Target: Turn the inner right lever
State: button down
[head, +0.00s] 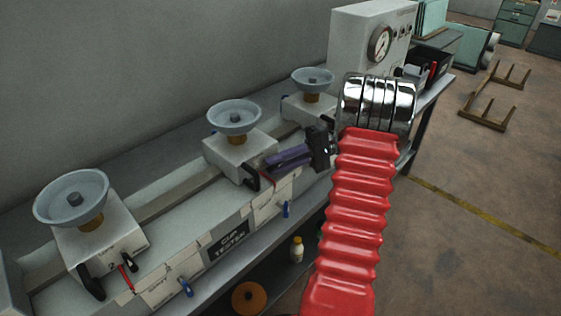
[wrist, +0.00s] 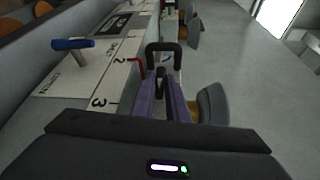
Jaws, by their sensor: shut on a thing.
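The cup tester bench (head: 165,215) carries several white blocks with grey cups. My gripper (head: 270,163) has purple fingers and reaches in from the right to the front of the middle block (head: 232,152). A black lever (head: 252,178) shows just below and left of the fingertips, with a thin red lever (head: 268,182) beside it. In the wrist view my gripper (wrist: 162,84) is shut on a dark lever part between its fingers. A black loop-shaped handle (wrist: 163,50) rises just beyond the tips, and the red lever (wrist: 138,66) is to their left. The fingers hide part of the held lever.
A blue lever (wrist: 72,44) stands on the bench edge in the wrist view. The left block (head: 100,235) and the far block (head: 308,108) flank the middle one. A gauge box (head: 368,45) stands at the far end. Floor at the right is clear near the bench.

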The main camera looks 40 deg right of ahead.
jog(key=shift+f+y, duration=0.2)
jog(key=shift+y, duration=0.2)
jog(key=c, duration=1.7)
grip_release()
jog(key=shift+c, duration=0.2)
jog(key=shift+r, duration=0.1)
jog(key=shift+s, duration=0.15)
